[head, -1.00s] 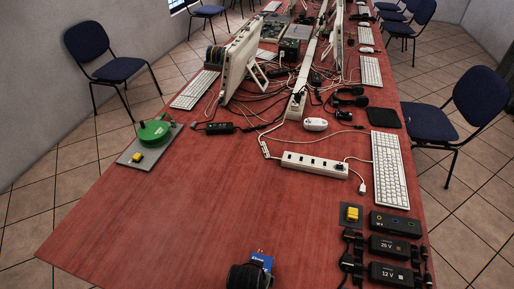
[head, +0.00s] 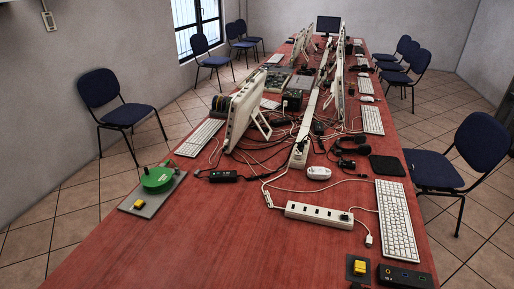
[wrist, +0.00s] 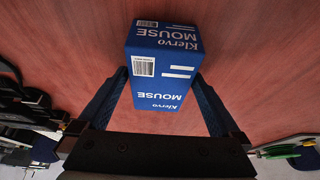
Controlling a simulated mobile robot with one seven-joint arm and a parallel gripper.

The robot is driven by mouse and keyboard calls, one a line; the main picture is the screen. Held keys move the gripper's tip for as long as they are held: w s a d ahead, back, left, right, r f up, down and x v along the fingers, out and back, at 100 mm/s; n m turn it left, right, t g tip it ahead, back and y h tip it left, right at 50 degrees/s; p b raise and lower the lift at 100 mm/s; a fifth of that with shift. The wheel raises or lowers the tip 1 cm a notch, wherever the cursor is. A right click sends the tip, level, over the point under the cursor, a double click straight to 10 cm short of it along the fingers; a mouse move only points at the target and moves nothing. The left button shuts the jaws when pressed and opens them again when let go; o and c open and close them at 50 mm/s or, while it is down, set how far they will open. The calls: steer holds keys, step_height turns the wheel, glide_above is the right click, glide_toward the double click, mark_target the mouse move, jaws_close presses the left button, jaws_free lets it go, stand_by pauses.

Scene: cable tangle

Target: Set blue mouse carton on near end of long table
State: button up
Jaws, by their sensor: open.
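The blue mouse carton (wrist: 162,65), with white "Klervo MOUSE" lettering and a barcode, shows in the wrist view against the red tabletop (wrist: 245,60). It appears to rest on the table. My gripper (wrist: 160,80) is open, with one dark finger on each side of the carton. Whether a finger touches it I cannot tell. In the head view the long red table (head: 230,245) runs away from me. The carton and my gripper are outside that view.
A green disc (head: 158,179) on a grey plate lies at the left edge. A white power strip (head: 319,215), keyboard (head: 396,222), mouse (head: 318,173) and tangled cables lie further in. A yellow-topped block (head: 359,267) and black box (head: 405,277) lie at front right. The front-left tabletop is clear.

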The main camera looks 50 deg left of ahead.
steer(key=p+v, duration=0.1)
steer(key=v, duration=1)
steer(key=shift+s+r, duration=0.15)
steer(key=shift+r, duration=0.2)
steer(key=shift+d, duration=0.1)
